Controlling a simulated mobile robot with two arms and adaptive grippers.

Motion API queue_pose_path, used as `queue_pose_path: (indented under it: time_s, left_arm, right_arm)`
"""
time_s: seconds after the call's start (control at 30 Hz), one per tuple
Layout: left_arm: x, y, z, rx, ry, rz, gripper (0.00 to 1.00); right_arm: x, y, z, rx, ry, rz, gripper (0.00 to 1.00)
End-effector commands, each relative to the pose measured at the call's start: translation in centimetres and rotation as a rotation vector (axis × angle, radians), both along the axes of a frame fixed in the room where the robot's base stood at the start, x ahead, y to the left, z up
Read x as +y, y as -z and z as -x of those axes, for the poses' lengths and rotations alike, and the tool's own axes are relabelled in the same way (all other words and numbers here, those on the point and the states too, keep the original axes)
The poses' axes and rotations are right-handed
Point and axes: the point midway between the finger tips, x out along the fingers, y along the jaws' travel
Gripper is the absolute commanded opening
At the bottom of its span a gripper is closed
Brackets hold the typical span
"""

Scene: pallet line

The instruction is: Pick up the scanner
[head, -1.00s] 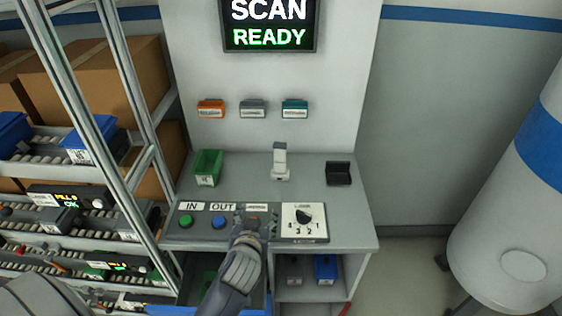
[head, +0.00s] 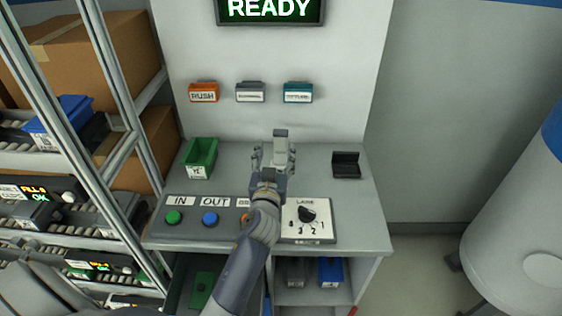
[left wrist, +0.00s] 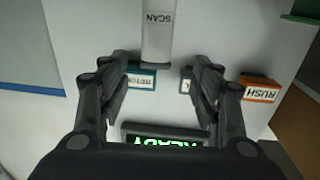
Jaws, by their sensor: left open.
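The scanner (head: 281,137) is a pale grey upright device on the grey bench. In the left wrist view the scanner (left wrist: 158,32) shows the word SCAN, upside down, at the top centre. My left gripper (head: 273,160) reaches over the bench and is open, its fingers hiding the scanner's lower part in the head view. In the left wrist view my left gripper (left wrist: 161,65) has its fingers spread to either side of the scanner's line, with the scanner's near end close to the tips. I cannot tell whether they touch. My right gripper is not in view.
A button panel (head: 185,230) and a lane dial (head: 307,212) lie at the bench front. A green bin (head: 200,157) stands left of the scanner, a black holder (head: 346,165) right. Coloured label holders (head: 250,92) hang on the wall. A rack post (head: 68,120) stands at left.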

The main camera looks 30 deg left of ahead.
Motion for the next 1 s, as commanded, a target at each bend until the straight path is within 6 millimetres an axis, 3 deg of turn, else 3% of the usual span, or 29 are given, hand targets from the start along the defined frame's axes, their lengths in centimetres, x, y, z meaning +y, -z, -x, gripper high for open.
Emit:
queue_pose_path:
  time_s: [0.1, 0.37, 0.7, 1.0]
  left_arm:
    - [0.7, -0.3, -1.8, -0.001, 0.0, -0.001, 0.58]
    - [1.3, -0.3, -3.6, 0.0, -0.001, -0.001, 0.58]
    - [2.3, -0.6, -7.5, 0.002, -0.001, -0.002, 0.58]
    - [2.5, -0.5, -8.2, 0.001, 0.0, 0.0, 0.58]
  right_arm:
    - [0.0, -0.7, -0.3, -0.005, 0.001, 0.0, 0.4]
    - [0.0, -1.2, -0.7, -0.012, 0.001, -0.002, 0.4]
    - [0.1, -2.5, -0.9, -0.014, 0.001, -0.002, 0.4]
    - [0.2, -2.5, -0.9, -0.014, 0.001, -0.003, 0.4]
